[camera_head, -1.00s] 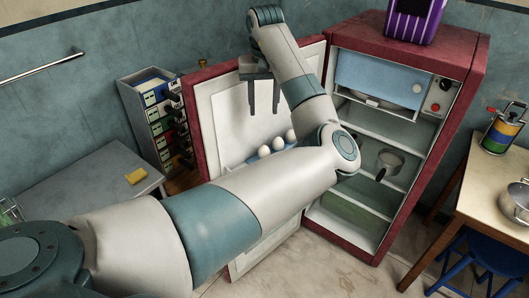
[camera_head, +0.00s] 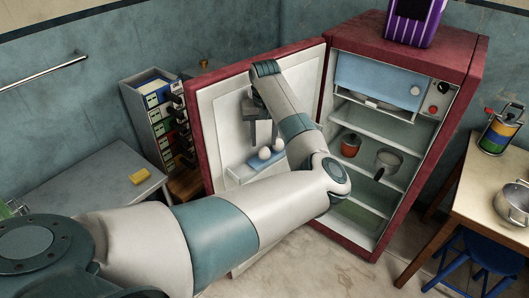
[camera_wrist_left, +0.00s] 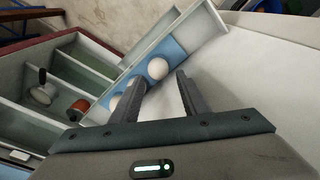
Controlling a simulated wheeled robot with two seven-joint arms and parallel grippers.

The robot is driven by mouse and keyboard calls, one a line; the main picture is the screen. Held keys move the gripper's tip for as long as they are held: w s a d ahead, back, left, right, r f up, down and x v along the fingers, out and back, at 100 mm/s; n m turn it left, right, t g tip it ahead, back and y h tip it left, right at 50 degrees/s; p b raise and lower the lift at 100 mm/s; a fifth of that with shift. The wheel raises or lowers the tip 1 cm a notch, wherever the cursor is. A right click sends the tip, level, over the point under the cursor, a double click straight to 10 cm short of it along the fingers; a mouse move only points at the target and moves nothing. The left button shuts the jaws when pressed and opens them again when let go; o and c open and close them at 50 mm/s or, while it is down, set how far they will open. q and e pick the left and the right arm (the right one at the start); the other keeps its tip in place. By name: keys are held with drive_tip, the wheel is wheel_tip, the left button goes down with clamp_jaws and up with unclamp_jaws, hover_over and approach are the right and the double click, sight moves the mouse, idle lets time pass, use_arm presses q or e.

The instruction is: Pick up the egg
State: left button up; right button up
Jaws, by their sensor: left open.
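White eggs sit in the blue-lined tray (camera_head: 240,172) on the inside of the open fridge door; two show in the head view, one egg (camera_head: 264,154) lower and another egg (camera_head: 278,144) beside it. In the left wrist view one egg (camera_wrist_left: 158,68) lies just beyond the space between the fingertips, and others show partly behind the left-hand finger. My left gripper (camera_head: 263,143) is open and empty, fingers pointing down just above the eggs. Whether a finger touches an egg cannot be told. My right gripper is out of view.
The red fridge (camera_head: 450,92) stands open, with a reddish pot (camera_head: 350,146) and a grey pan (camera_head: 388,160) on its shelves. The white door panel (camera_wrist_left: 265,75) is close to my gripper.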

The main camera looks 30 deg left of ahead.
sight(265, 147)
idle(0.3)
use_arm(q)
drive_tip(key=shift+f+p, duration=0.5)
drive_tip(key=shift+f, duration=0.1)
drive_tip(key=f, duration=0.2)
drive_tip(key=f+p, duration=0.1)
drive_tip(key=shift+w, duration=0.25)
drive_tip(key=shift+f, duration=0.5)
drive_tip(key=c, duration=0.4)
